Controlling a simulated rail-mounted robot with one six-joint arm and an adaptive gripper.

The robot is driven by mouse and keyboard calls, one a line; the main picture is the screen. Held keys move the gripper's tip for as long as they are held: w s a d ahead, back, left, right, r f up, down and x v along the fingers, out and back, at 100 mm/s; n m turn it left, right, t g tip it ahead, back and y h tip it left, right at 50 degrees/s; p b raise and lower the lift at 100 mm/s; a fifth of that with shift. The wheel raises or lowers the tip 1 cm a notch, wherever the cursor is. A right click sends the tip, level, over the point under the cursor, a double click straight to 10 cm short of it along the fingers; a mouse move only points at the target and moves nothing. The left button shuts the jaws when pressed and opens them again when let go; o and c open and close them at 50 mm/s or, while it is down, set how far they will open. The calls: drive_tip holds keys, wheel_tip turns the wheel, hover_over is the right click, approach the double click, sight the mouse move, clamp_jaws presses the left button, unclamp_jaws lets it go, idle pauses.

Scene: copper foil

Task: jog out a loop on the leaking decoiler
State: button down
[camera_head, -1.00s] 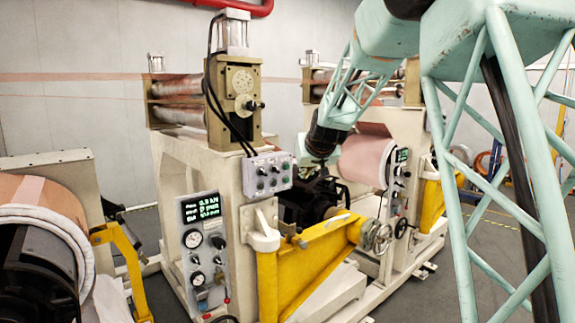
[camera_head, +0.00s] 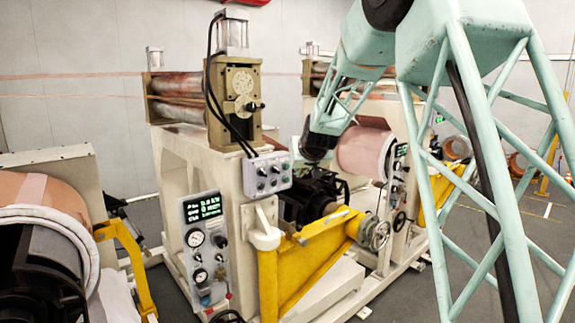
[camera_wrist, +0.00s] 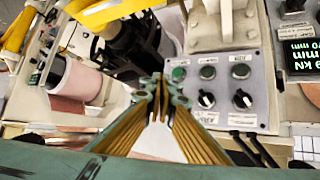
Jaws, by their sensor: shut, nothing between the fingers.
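The near decoiler stand (camera_head: 235,200) is a cream frame with a yellow swing arm (camera_head: 315,262) and a dark, empty-looking mandrel (camera_head: 308,195). A grey control box (camera_head: 265,173) with buttons and knobs is on its front. In the wrist view the box (camera_wrist: 222,93) shows a green button (camera_wrist: 179,74), other buttons and black selector knobs. My gripper (camera_wrist: 163,88) is shut and empty, its tips overlapping the view of the box's left edge. In the head view my dark wrist end (camera_head: 318,147) hangs behind and right of the box; the fingertips are unclear. I cannot tell where anything leaks.
A gauge panel (camera_head: 206,258) with a lit green display sits below the box. A second stand holds a copper coil (camera_head: 363,152) to the right. Another copper coil (camera_head: 40,195) with a white rim is at the left. Black cables (camera_head: 213,110) run down to the box.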

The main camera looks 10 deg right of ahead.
sight(287, 167)
drive_tip(key=shift+w+a+p, duration=0.45)
drive_tip(key=shift+w+p, duration=0.25)
drive_tip(key=shift+p, duration=0.8)
drive_tip(key=shift+w+a+p, duration=0.4)
drive_tip(key=shift+w+p, duration=0.3)
drive_tip(key=shift+p, duration=0.8)
